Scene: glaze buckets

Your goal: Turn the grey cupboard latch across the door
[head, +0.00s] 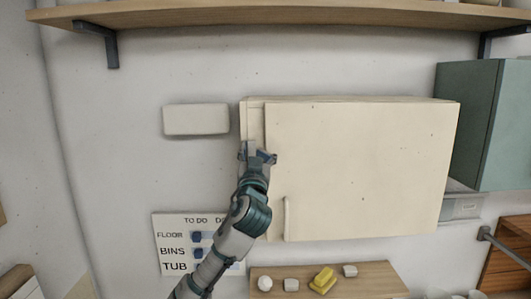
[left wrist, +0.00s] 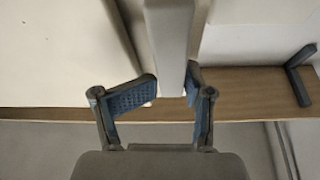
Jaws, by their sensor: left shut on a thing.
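The cream cupboard (head: 360,165) hangs on the wall, its door closed, with a pale vertical handle (head: 287,218) low on the door's left side. My left gripper (head: 257,152) is at the cupboard's left edge, over the narrow frame strip (head: 256,122) beside the door. In the left wrist view its blue-padded fingers (left wrist: 173,88) are shut on a grey bar, the latch (left wrist: 169,40). The bar runs up out of that picture, beside the cream panel (left wrist: 60,50) and not across it. In the head view the gripper hides most of the latch. My right gripper is not in view.
A white box (head: 196,119) is on the wall left of the cupboard. A wooden shelf (head: 290,14) with dark brackets runs above. A green cabinet (head: 475,120) stands close on the right. A board with yellow and white items (head: 323,280) and a chart (head: 170,236) are below.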

